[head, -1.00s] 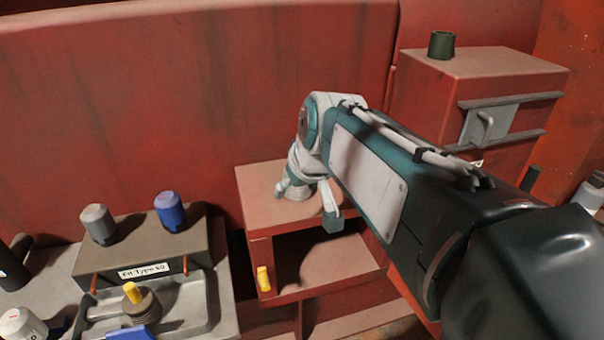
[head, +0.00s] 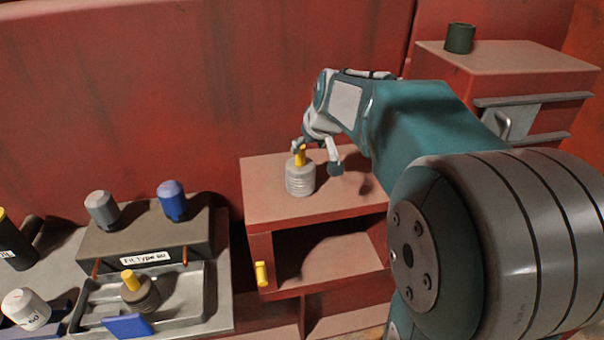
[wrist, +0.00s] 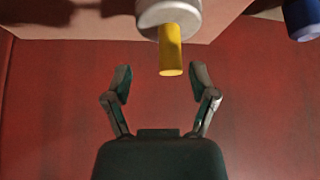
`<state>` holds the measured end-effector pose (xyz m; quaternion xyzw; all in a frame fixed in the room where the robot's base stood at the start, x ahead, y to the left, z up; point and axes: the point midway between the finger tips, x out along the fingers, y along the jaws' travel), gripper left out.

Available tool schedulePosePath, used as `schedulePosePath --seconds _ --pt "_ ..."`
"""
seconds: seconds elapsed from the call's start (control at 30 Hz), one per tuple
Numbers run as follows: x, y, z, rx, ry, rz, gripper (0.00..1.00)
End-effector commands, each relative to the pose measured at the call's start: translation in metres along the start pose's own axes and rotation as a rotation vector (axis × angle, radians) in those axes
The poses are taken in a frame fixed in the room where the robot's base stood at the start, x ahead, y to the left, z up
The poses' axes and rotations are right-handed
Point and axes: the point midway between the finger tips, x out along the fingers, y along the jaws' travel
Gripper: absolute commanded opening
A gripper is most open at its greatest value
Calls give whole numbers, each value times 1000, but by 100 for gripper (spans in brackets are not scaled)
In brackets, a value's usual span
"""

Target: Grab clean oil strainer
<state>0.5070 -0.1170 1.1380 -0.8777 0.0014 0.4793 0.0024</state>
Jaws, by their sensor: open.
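A clean light grey oil strainer (head: 300,178) with a yellow handle (head: 300,155) stands upright on top of the red cabinet. In the wrist view the handle (wrist: 171,52) points toward my gripper, and the pale strainer body (wrist: 168,14) is cut by the top edge. My gripper (head: 317,157) is open and empty at the handle's height in the head view. A darker, dirty-looking strainer (head: 142,297) with a yellow handle sits in the metal tray at left.
The red cabinet (head: 262,208) has an open shelf and a yellow handle (head: 261,274) on its front. Grey (head: 101,210) and blue (head: 172,200) canisters stand on the labelled box at left. A dark green cup (head: 460,38) stands on the taller cabinet at right.

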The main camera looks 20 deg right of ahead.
Motion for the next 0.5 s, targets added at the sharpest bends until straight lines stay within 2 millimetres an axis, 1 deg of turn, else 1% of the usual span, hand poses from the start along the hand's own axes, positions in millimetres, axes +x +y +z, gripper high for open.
schedulePosePath --seconds 0.03,0.1,0.23,0.33,0.5 --pt "9 -2 1 -1 -4 -2 74" --pt "20 -5 0 -2 -5 -2 74" --pt "38 -6 0 -1 -3 1 74" --pt "44 -5 0 0 -1 1 74" --pt "44 -5 0 0 1 1 74"
